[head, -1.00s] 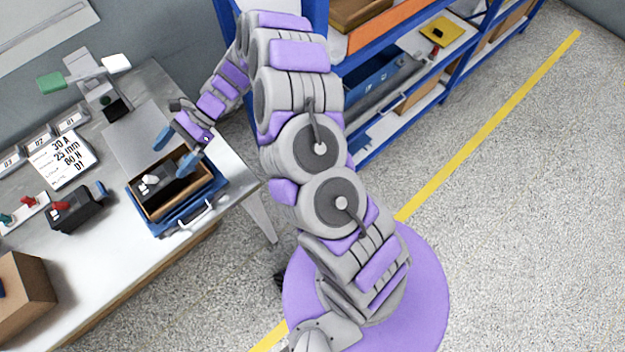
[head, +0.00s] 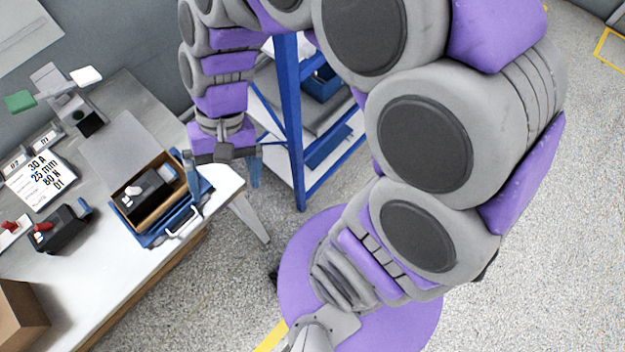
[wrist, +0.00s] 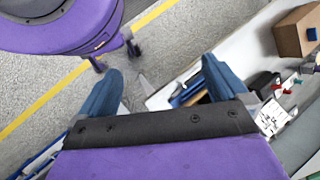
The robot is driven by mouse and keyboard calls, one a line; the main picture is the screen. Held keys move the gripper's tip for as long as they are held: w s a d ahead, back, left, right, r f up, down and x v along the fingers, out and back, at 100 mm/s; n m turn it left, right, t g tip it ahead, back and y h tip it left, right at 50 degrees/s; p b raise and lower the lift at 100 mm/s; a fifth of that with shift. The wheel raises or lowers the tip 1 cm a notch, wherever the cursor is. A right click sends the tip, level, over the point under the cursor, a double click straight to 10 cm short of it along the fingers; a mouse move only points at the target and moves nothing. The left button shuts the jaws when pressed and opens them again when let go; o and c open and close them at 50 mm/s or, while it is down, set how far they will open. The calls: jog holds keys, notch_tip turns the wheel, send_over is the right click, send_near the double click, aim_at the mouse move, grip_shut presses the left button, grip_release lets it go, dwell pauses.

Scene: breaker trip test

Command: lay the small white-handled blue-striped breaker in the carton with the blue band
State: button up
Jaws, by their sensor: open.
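A black breaker (head: 148,195) with a white handle lies inside a small open brown carton (head: 176,205). The carton sits on a blue tray (head: 150,238) with a pale handle, near the bench's right edge; whether the carton has a blue band is unclear. My gripper (head: 222,172) is open and empty, just right of the carton, with one blue finger near its right side and the other beyond the bench edge. In the wrist view, my open gripper (wrist: 163,78) has floor between its fingers; its right finger partly hides the tray.
A black breaker with a red handle (head: 60,230) stands on the bench left of the tray, near a printed card (head: 38,180). A larger brown carton (head: 18,315) is at the lower left. A blue-framed shelf (head: 292,130) stands to the right, beyond open floor.

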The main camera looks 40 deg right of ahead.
jog(key=s+d+n+t+h, duration=0.1)
jog(key=s+d+h, duration=0.3)
jog(key=s+d, duration=0.6)
jog(key=shift+d+r+n+t, duration=0.3)
jog(key=shift+d+n+t, duration=0.15)
jog(key=shift+d, duration=0.5)
